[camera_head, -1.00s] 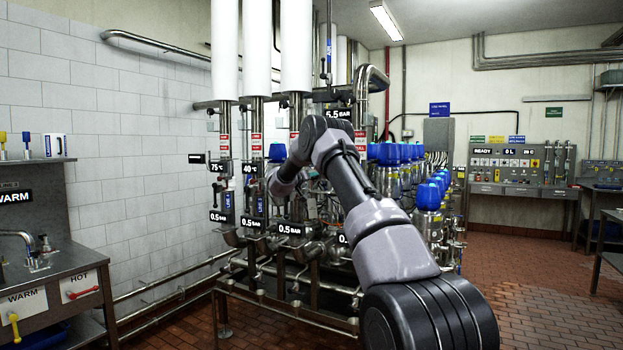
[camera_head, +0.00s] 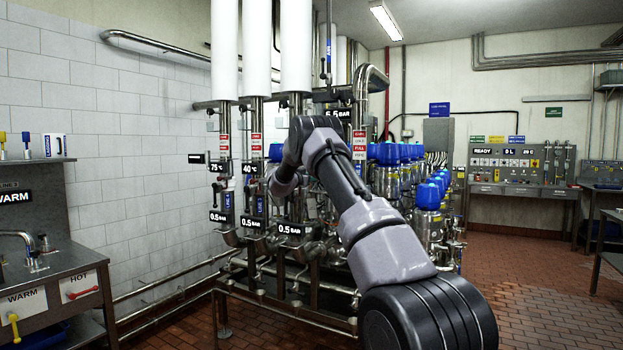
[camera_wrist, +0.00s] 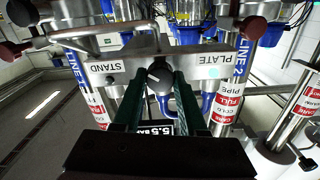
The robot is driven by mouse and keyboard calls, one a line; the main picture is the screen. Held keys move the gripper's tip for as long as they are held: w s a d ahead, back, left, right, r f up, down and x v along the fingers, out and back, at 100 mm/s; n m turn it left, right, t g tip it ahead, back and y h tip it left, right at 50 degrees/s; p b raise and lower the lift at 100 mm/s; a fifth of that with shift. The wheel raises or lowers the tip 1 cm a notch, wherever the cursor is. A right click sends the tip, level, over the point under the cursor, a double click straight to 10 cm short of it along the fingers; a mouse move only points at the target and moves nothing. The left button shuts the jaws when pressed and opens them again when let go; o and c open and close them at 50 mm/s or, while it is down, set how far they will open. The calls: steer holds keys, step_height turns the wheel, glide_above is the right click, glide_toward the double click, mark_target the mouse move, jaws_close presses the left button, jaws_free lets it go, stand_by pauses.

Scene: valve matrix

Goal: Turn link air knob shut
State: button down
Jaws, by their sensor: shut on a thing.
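In the wrist view a small dark knob (camera_wrist: 160,73) sits between the two fingertips of my gripper (camera_wrist: 162,82), on a grey metal bar. The bar carries the words STAND (camera_wrist: 104,67) on the left and PLATE (camera_wrist: 212,60) on the right. The dark green fingers are shut on the knob. Its exact angle is hard to read. A 5.5 BAR display (camera_wrist: 155,128) shows between the fingers, partly covered. In the head view my arm hides the knob and my gripper. The same display (camera_head: 340,113) shows there, partly covered by my arm.
Steel pipes with red-white labels (camera_wrist: 228,102) stand on both sides of my fingers. Dark round knobs (camera_wrist: 250,28) lie close by. In the head view blue-capped valves (camera_head: 428,196) crowd the rack right of my arm. Red tiled floor (camera_head: 500,295) is open at the right.

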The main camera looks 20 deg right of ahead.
steer(key=m, duration=0.5)
steer(key=shift+m, duration=0.3)
steer(key=m, duration=0.5)
steer(key=shift+f, duration=0.1)
stand_by(0.3)
steer(key=shift+c, duration=2.2)
jaws_free()
steer(key=v, duration=1)
steer(key=shift+s+a, duration=0.25)
steer(key=shift+s, duration=0.1)
